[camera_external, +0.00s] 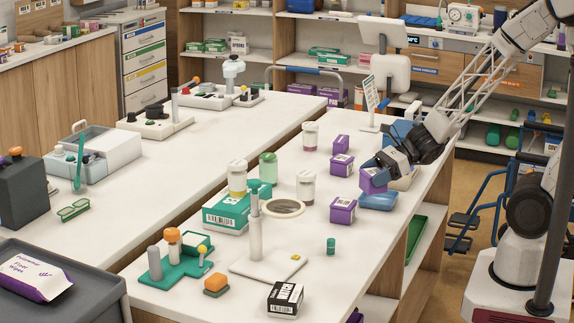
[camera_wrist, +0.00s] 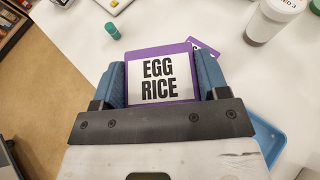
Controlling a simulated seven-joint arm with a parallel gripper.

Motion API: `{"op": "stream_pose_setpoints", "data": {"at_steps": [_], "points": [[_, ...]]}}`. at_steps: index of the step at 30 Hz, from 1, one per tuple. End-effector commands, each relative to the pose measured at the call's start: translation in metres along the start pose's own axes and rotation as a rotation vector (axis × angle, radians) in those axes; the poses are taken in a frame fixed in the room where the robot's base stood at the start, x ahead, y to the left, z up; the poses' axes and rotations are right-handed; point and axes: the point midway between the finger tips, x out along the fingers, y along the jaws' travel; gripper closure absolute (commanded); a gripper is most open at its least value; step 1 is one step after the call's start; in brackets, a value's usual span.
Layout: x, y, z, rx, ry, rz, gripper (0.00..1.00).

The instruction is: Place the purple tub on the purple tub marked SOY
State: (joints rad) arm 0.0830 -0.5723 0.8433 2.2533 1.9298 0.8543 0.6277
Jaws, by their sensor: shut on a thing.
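My gripper (camera_external: 376,172) is shut on a purple tub (camera_wrist: 160,77) whose white label reads EGG RICE. The held tub (camera_external: 374,181) is in the air above the right side of the white table. Another purple tub (camera_external: 343,210) stands on the table to the lower left of it. In the wrist view a corner of a purple tub (camera_wrist: 204,46) shows behind the held one, mostly hidden. Two more purple tubs, one farther back (camera_external: 340,145) and one nearer (camera_external: 343,166), stand on the table. I cannot read SOY on any tub.
A blue tray (camera_external: 378,201) lies at the table's right edge, close to my gripper. A black-and-white box (camera_external: 285,299) is at the front. Clear white tabletop lies around the front tub.

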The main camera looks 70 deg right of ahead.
Motion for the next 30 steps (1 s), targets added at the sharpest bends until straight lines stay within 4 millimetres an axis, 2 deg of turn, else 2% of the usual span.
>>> {"op": "stream_pose_setpoints", "data": {"at_steps": [9,15,30], "points": [[0.041,-0.029,0.011,0.001,0.001,0.001,0.65],[0.059,-0.043,0.017,0.0,0.0,0.0,0.65],[0.065,-0.047,0.018,0.0,0.0,0.0,0.65]]}}
